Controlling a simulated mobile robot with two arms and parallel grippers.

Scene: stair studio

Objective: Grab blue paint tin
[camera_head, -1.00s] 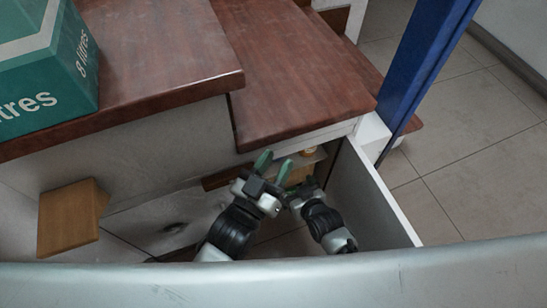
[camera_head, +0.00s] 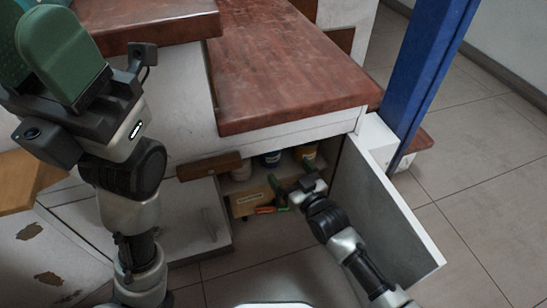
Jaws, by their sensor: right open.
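A tin with a dark blue side (camera_head: 272,158) stands on the shelf inside the low cupboard under the wooden steps, at the back. Only part of it shows below the step's edge. My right gripper (camera_head: 291,186) is open and empty at the cupboard mouth, in front of and a little below the tin, apart from it. My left gripper (camera_head: 42,58) is raised large at the upper left, far from the cupboard. Whether its fingers are apart is not clear.
A yellowish tin (camera_head: 305,153) and a pale container (camera_head: 241,171) flank the blue one. A cardboard box (camera_head: 249,202) sits below. The open cupboard door (camera_head: 385,212) bounds the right arm on the right. A blue post (camera_head: 424,75) stands behind it.

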